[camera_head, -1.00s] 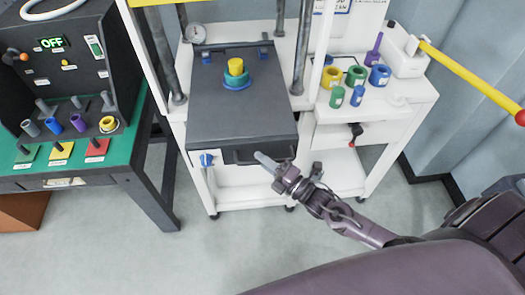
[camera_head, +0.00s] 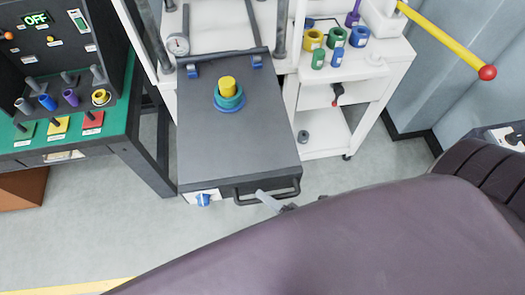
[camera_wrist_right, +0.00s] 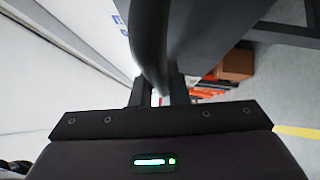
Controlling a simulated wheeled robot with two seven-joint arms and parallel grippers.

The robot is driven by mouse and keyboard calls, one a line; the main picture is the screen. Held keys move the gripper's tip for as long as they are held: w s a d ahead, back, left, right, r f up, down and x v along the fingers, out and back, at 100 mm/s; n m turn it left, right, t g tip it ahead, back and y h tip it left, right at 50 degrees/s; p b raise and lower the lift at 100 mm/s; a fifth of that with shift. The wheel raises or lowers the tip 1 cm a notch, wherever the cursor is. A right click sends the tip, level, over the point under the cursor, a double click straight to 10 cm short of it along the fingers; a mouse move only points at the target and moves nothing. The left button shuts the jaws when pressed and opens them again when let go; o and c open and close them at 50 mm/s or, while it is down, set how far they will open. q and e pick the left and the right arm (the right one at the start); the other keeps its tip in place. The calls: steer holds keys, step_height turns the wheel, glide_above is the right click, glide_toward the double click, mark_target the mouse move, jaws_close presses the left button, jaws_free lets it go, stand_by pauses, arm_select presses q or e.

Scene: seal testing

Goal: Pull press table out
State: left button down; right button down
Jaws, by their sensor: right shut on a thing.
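The press table (camera_head: 237,150) is a dark grey slab pulled forward out of the white press frame. A yellow piece on teal and blue rings (camera_head: 229,94) stands on it. Its black front handle (camera_head: 268,190) is in my right gripper (camera_head: 268,198), mostly hidden behind my own body in the head view. In the right wrist view the dark handle bar (camera_wrist_right: 150,45) runs between the fingers of my right gripper (camera_wrist_right: 160,95), which is shut on it. My left gripper is not in view.
A green-topped bench (camera_head: 75,143) with a control box stands at left. A white cart (camera_head: 385,60) with colored rings and a yellow lever (camera_head: 450,42) stands at right. Floor (camera_head: 110,220) in front is clear.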

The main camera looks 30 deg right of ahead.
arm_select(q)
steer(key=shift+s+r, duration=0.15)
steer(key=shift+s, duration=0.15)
arm_select(e)
steer(key=shift+s+a+f, duration=0.1)
steer(key=shift+s+a, duration=0.2)
steer(key=shift+s, duration=0.55)
steer(key=c, duration=1.6)
jaws_free()
steer(key=shift+s, duration=0.1)
steer(key=shift+o, duration=1)
steer(key=shift+s, duration=0.1)
